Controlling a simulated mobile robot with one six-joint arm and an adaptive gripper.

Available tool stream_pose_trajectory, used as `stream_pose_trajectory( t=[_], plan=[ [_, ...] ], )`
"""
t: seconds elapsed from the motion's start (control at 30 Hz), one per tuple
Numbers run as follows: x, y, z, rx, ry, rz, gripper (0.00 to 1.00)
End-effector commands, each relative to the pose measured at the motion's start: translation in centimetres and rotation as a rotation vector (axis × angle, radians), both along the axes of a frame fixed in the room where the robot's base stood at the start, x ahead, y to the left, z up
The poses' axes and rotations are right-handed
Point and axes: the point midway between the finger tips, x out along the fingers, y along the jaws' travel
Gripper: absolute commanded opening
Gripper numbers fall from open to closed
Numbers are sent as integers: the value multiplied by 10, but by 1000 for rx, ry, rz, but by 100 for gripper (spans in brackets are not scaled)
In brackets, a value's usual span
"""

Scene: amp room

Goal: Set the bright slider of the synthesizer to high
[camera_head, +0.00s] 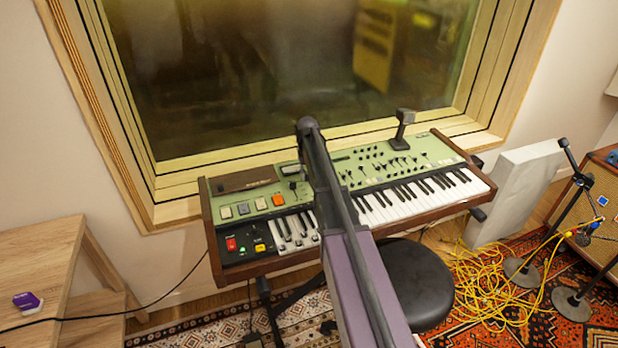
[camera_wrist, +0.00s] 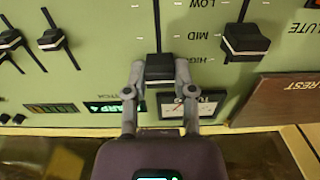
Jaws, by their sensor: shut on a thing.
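The synthesizer (camera_head: 378,163), with a green panel and wooden end cheeks, stands below the window. In the wrist view, my gripper (camera_wrist: 160,72) is shut on the black cap of a slider (camera_wrist: 160,66), one finger on each side. The cap sits at the panel-edge end of its slot, level with the HIGH label. MID and LOW are marked farther up the picture, and the empty slot runs upward from the cap. The slider's own name cannot be read. In the head view, my arm hides the gripper and this slider.
Another black slider (camera_wrist: 245,40) stands to the right, with more (camera_wrist: 50,40) to the left. A brown music rest (camera_wrist: 285,98) lies close at right. The window (camera_head: 280,80) rises behind the synthesizer. A black stool (camera_head: 412,282) stands in front.

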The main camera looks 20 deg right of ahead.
Motion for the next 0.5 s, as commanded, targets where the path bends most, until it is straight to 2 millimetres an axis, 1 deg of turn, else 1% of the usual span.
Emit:
stream_pose_trajectory(
  t=[0.03,0.17,0.2,0.3,0.5],
  plan=[
    [5,0,0,-1,-10,0,0],
    [6,0,0,-1,-12,0,0],
    [6,0,0,-1,-13,0,43],
    [5,0,0,-1,-12,0,69],
    [4,0,0,-1,-9,0,69]
  ],
)
